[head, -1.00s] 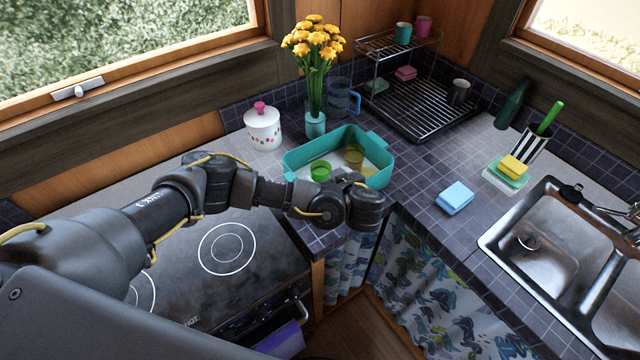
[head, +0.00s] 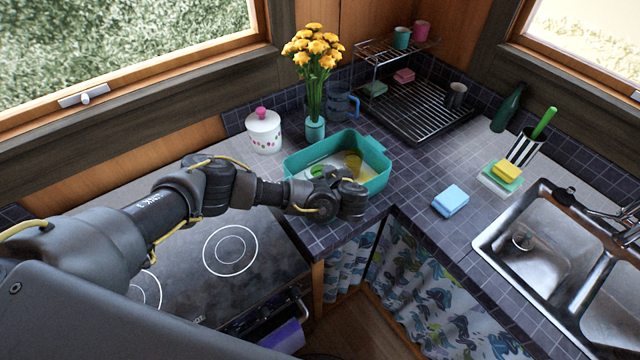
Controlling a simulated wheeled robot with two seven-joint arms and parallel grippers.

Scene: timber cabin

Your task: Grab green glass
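The green glass (head: 317,171) stands in the teal tub (head: 376,150) on the tiled corner counter. Only its upper part shows, as my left arm's end covers the rest. A yellow glass (head: 353,164) stands to its right in the same tub. My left gripper (head: 345,198) is at the tub's near side, in front of the green glass in the picture. Its fingers are hidden behind the wrist, so I cannot tell whether it is open or touching anything. My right gripper is not in view.
The stove (head: 262,268) lies below my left arm. Counter right of the tub is clear up to the blue sponges (head: 451,200).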

